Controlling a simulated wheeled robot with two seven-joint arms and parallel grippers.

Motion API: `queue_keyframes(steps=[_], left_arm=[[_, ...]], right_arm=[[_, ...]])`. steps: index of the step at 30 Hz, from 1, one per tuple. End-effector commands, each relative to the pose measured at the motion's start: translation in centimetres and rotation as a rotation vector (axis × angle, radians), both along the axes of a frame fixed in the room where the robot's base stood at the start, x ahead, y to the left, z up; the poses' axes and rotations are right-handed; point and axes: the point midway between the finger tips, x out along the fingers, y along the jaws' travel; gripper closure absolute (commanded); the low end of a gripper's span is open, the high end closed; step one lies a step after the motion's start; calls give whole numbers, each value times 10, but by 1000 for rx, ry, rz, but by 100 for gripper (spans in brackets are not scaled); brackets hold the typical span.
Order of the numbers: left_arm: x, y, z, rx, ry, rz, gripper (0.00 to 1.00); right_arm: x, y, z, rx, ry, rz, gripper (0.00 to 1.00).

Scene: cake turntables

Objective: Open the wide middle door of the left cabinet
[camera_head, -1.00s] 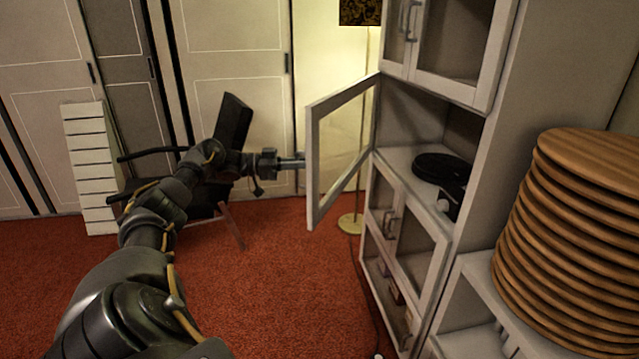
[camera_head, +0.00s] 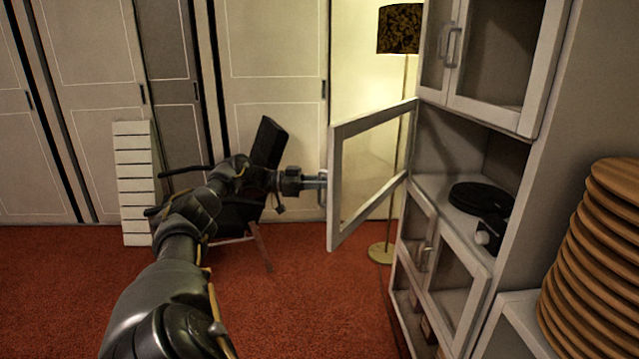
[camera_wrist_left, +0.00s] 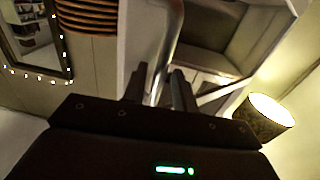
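The white cabinet (camera_head: 480,270) stands at the right in the head view. Its wide middle door (camera_head: 335,150), a white frame with a glass pane, stands open, swung out to the left. The open middle compartment shows a black turntable (camera_head: 480,198) on its shelf. My left gripper (camera_head: 318,182) is at the door's free edge. In the left wrist view its fingers (camera_wrist_left: 160,88) are on both sides of the metal handle (camera_wrist_left: 170,45) and appear closed on it. The exact contact is partly hidden. My right gripper is in neither view.
Upper doors (camera_head: 500,60) and lower doors (camera_head: 450,265) of the cabinet are shut. A floor lamp (camera_head: 399,28) stands behind the open door. A black chair (camera_head: 268,145) is behind my left arm. Stacked wooden discs (camera_head: 600,270) are at right. Red carpet in front is clear.

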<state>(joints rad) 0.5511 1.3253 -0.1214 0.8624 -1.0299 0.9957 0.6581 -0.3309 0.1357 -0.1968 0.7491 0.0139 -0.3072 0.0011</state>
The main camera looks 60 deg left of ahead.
Motion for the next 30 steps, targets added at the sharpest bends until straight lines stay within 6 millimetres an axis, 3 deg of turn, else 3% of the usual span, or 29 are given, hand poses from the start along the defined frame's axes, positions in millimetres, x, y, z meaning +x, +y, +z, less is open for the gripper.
queue_keyframes(steps=[6, 9, 18, 24, 30], left_arm=[[-4, 3, -1, 0, 2, 1, 72], [-14, 11, -3, 1, 4, 3, 72], [-61, 45, -4, 1, 4, 3, 72], [-82, 60, -2, 0, 2, 3, 72], [-88, 64, -1, -1, 1, 0, 72]], right_arm=[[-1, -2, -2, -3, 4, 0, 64], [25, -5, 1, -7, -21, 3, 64], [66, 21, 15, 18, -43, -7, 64], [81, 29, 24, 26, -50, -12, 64], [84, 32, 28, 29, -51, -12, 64]])
